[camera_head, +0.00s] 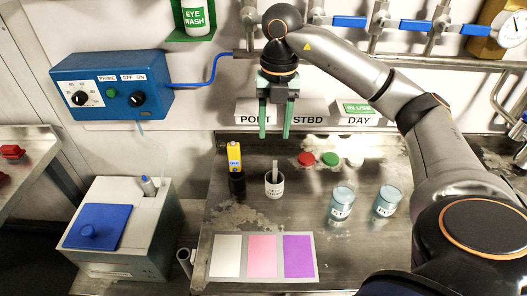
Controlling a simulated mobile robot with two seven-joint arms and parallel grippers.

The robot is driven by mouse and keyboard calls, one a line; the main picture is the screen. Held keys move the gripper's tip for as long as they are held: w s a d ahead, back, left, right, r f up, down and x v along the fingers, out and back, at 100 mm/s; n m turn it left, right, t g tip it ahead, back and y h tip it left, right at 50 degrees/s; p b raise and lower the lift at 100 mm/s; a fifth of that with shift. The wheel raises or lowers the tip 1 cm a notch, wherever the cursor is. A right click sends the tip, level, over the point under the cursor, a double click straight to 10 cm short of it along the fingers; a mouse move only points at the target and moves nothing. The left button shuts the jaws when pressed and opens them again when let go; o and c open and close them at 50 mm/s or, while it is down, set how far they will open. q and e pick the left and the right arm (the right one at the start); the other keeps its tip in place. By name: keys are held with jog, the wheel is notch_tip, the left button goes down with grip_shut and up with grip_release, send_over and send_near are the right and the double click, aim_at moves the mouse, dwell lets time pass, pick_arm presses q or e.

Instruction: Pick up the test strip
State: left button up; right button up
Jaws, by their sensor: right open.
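The test strip (275,168) is a thin grey piece that appears to stand upright in a small white cup (274,187) on the metal bench. My right gripper (275,134) has green fingers and points down. It is open and empty, above and behind the cup in the picture, in front of the wall labels. The strip is apart from the fingers. My left gripper does not show.
A yellow meter (234,157) in a dark holder stands left of the cup. Two glass beakers (341,205) stand to the right. Red, green and white caps (330,160) lie behind. A colour card (262,279) lies in front. A blue-lidded box (97,228) stands left.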

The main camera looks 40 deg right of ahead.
jog(key=d, duration=0.1)
jog(key=b, duration=0.2)
send_over(275, 162)
notch_tip(275, 162, down, 6)
jog(key=r, duration=0.1)
jog(key=shift+h, duration=0.3)
jog(key=shift+d+f+p, duration=0.1)
jog(key=shift+f+p, duration=0.2)
jog(key=shift+f, duration=3.05)
grip_shut()
